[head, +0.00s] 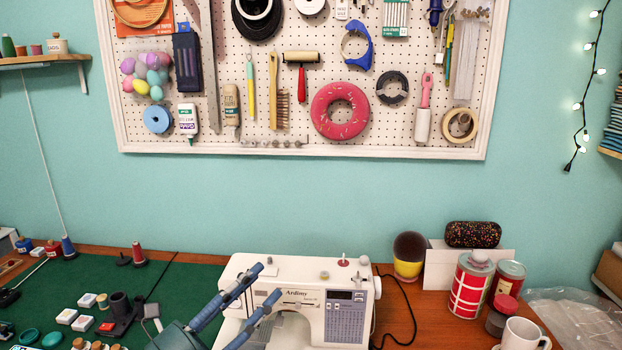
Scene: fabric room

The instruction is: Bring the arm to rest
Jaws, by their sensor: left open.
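My left gripper (267,281) reaches up from the bottom of the head view, with two blue-grey fingers spread apart. It is open and nothing shows between the fingers. The fingers overlap the left part of a white sewing machine (345,318) in the picture; I cannot tell whether they touch it. My right gripper is not in view.
A green mat (185,272) with spools and small boxes lies left on the wooden table (400,318). Red-and-white cans (470,288) and a white mug (522,335) stand right. A pegboard (300,150) with tools hangs behind. Some table right of the machine is bare.

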